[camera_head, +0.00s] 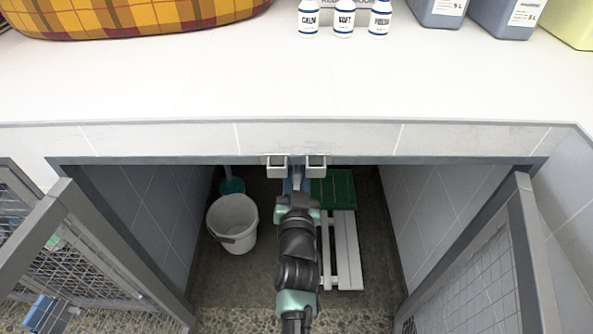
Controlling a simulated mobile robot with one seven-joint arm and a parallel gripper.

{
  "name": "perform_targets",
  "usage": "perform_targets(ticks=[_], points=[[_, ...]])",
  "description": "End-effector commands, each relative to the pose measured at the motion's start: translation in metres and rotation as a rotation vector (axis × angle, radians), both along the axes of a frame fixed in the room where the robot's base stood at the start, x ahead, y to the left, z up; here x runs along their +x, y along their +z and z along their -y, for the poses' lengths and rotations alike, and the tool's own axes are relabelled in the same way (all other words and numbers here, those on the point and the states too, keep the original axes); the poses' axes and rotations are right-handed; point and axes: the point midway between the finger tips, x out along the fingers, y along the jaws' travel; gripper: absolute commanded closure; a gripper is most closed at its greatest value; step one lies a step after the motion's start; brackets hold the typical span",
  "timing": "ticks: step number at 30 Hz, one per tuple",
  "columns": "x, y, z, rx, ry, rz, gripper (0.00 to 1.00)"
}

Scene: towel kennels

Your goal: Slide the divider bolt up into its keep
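My arm reaches from the bottom middle into the open kennel space under the counter. My gripper (296,183) is at the far end of the arm, just below the lintel, foreshortened and mostly hidden by my own wrist. I cannot tell whether it is open or shut. Two pale, square, hollow metal pieces, one on the left (276,167) and one on the right (315,167), show at the lintel edge on either side of the arm's end. I cannot tell whether they are keeps or parts of my gripper. I cannot make out the divider bolt.
A white bucket (233,222) stands left of my arm. A green mat or tray (333,187) and a white slatted board (346,250) lie right of it. Mesh doors stand open at left (85,245) and right (480,280). Bottles (343,18) stand on the counter (300,85).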

Motion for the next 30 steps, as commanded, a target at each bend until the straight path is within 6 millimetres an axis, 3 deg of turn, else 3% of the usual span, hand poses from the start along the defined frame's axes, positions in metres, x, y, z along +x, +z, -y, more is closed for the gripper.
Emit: perform_targets(ticks=[1, 6, 19, 30], points=[[0.001, 0.007, 0.0, 0.001, -0.002, 0.015, 0.7], [0.001, 0.005, 0.0, 0.0, -0.001, 0.012, 0.43], [-0.009, 0.003, 0.0, -0.001, 0.0, 0.006, 0.43], [-0.077, 0.005, 0.0, -0.001, -0.001, 0.003, 0.43]])
